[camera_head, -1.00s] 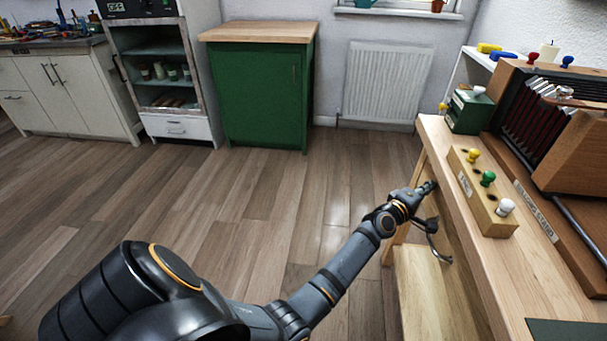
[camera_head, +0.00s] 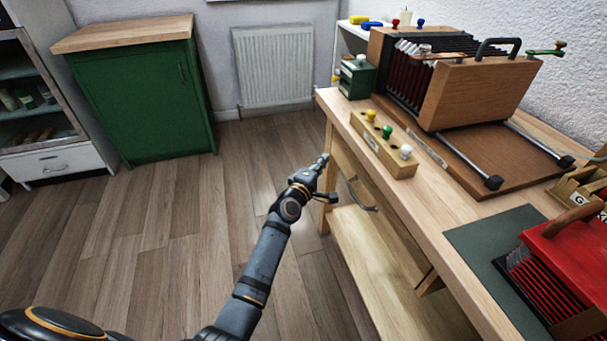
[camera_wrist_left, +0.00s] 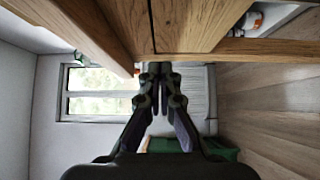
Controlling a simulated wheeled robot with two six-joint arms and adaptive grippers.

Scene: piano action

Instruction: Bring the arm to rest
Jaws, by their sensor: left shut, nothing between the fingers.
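My left arm reaches up from the bottom left of the head view. Its gripper (camera_head: 323,162) is shut and empty, beside the front edge of the wooden workbench (camera_head: 455,235) and over the floor. In the left wrist view the two fingers (camera_wrist_left: 160,78) are together at the middle, just below the wooden bench parts, with nothing between them. My right gripper is not in view.
On the bench are a peg block (camera_head: 385,150), a wooden case (camera_head: 475,90) and a red case (camera_head: 572,255). A green cabinet (camera_head: 140,95) and radiator (camera_head: 272,65) stand behind. The floor is clear.

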